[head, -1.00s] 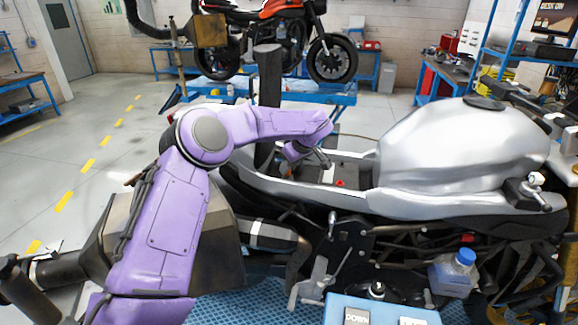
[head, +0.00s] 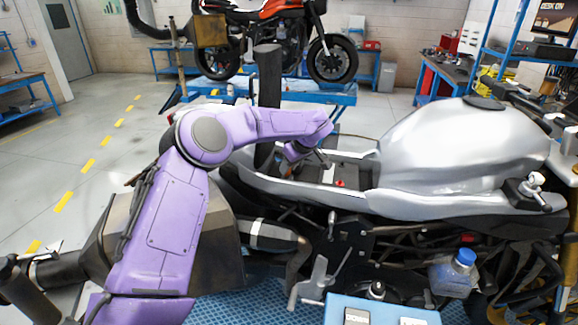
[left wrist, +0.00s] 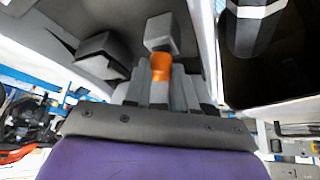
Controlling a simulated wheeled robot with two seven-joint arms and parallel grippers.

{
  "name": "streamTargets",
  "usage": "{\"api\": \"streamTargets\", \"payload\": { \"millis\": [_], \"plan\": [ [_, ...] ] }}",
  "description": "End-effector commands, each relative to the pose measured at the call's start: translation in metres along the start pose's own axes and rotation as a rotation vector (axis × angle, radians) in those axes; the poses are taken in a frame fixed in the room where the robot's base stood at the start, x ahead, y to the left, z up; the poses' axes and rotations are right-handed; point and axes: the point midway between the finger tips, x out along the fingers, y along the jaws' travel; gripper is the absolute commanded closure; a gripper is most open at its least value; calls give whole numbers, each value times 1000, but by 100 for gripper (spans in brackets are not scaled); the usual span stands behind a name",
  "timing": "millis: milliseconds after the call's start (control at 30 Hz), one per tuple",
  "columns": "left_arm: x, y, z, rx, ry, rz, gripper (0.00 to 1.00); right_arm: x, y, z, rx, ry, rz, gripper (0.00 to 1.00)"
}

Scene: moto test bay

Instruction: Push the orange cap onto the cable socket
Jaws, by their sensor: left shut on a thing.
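The orange cap (left wrist: 161,68) is held between the fingertips of my left gripper (left wrist: 160,84) in the left wrist view. A light grey block (left wrist: 160,30), which looks like the cable socket, lies straight beyond the cap. The cap's far end meets the block in the picture; I cannot tell whether it is seated on it. In the head view my left gripper (head: 321,160) reaches down into the open seat area of the silver motorcycle (head: 460,150). The cap and socket cannot be made out there. My right gripper is not in view.
A small red part (head: 340,183) sits in the seat bay, right of the gripper. The silver bodywork borders the bay closely. A blue-capped bottle (head: 455,272) is at the lower right.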

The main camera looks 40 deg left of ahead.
Motion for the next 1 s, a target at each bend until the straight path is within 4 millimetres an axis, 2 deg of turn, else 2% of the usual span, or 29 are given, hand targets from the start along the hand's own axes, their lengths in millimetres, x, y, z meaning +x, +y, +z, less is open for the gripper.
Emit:
{"api": "streamTargets", "payload": {
  "millis": [967,1000],
  "plan": [
    [11,0,7,1,0,0,100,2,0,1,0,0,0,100],
    [11,0,7,1,0,1,68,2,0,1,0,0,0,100]
  ]
}}
